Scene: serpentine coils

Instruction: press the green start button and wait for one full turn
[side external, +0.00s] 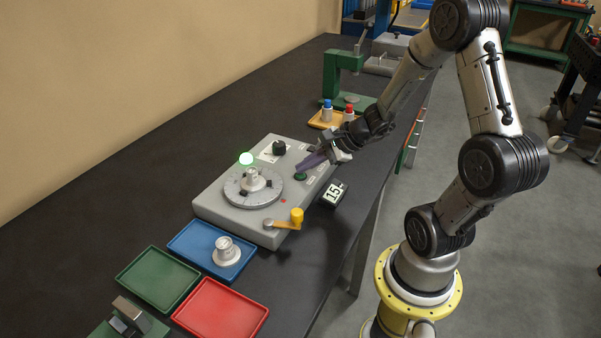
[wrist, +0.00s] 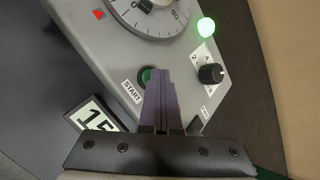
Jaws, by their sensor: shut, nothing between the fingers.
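The grey machine box (side external: 222,206) stands on the dark bench. Its green start button (side external: 300,177) sits on the top face near the right edge. In the wrist view the button (wrist: 147,74), beside the START label, is partly hidden behind my fingers. My gripper (side external: 302,166) is shut and empty, with its purple fingertips right by the button; I cannot tell whether they touch it. The round graduated dial (side external: 236,193) bears a pale metal part (side external: 254,177). A green lamp (side external: 246,158) glows behind the dial; it also shows in the wrist view (wrist: 206,27).
Blue (side external: 181,248), green (side external: 158,278) and red (side external: 220,309) trays lie in front. A green press (side external: 331,75) stands behind.

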